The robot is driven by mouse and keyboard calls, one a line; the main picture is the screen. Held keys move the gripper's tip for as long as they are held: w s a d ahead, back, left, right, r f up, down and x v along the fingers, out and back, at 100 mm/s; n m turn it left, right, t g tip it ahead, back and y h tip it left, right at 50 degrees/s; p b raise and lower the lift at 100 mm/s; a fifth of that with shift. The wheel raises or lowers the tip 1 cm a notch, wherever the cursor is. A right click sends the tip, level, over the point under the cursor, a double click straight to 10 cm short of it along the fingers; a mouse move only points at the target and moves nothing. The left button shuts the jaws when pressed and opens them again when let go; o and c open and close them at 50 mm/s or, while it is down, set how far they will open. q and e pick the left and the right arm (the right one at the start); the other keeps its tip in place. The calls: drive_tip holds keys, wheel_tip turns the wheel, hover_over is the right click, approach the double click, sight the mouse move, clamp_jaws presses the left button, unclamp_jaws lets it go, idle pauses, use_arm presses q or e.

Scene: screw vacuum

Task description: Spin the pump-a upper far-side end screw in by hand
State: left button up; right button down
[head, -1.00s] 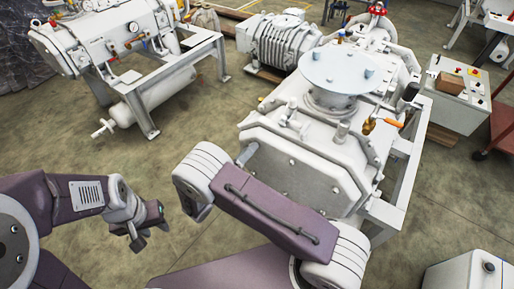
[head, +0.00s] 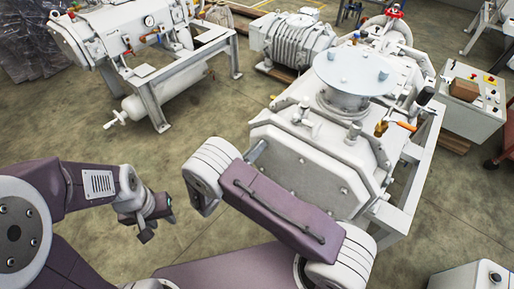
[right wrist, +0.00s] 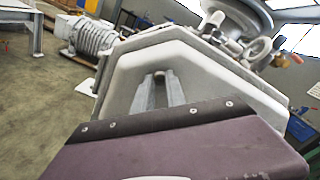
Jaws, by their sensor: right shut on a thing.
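Pump-a, a large white machine, stands right of centre in the head view, with its flat end plate (head: 300,165) facing me. The end plate also fills the middle of the right wrist view (right wrist: 205,90). There my right gripper's two grey fingers (right wrist: 160,92) point at the plate, shut on a small grey screw mostly hidden between them. I cannot tell how deep it sits. In the head view my right arm hides this gripper. My left gripper (head: 147,228) hangs free over the floor at left, away from the pump; its jaw gap is unclear.
A round pale flange (head: 354,72) tops the pump, with an orange-handled valve (head: 396,127) beside it. A white framed machine (head: 150,60) stands at the back left. A control box (head: 473,100) is at right. Open floor lies left of the pump.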

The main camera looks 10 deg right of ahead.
drive_tip(key=shift+f+m+b, duration=0.15)
drive_tip(key=shift+m+b, duration=0.6)
drive_tip(key=shift+m, duration=3.45)
drive_tip(key=shift+f+m+b, duration=0.1)
drive_tip(key=shift+m+b, duration=0.6)
drive_tip(key=shift+m, duration=3.5)
drive_tip(key=c, duration=1.3)
unclamp_jaws()
drive_tip(key=shift+w+r, duration=0.1)
drive_tip(key=shift+c, duration=0.2)
